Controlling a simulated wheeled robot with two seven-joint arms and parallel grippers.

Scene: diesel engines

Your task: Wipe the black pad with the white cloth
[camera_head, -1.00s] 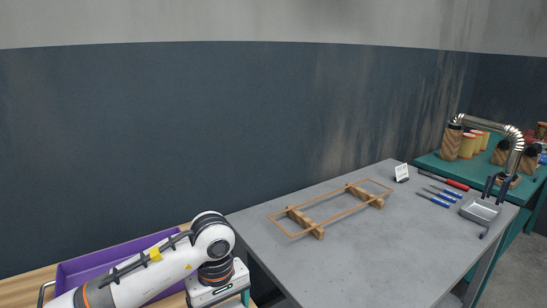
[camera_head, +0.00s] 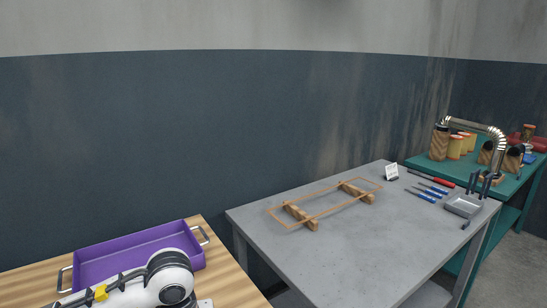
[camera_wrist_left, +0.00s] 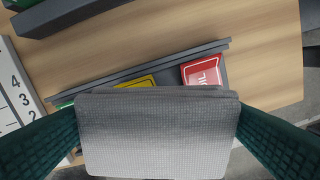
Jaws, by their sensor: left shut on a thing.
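In the left wrist view, a folded, waffle-textured cloth (camera_wrist_left: 157,132), light grey to white, is held between the two dark green fingers of my left gripper (camera_wrist_left: 157,120). The gripper is shut on the cloth's side edges. In the head view my left arm shows at the bottom left, with its gripper out of frame. A dark grey block or pad (camera_wrist_left: 85,12) lies at the top left of the wrist view; I cannot tell whether it is the black pad. My right gripper is in neither view.
Beneath the cloth are a grey-edged holder (camera_wrist_left: 150,66) with a red label (camera_wrist_left: 203,76) and a wooden tabletop (camera_wrist_left: 265,40). A purple tray (camera_head: 135,252) sits beyond my arm. A grey table (camera_head: 350,240) bears a wooden frame (camera_head: 325,203) and several tools.

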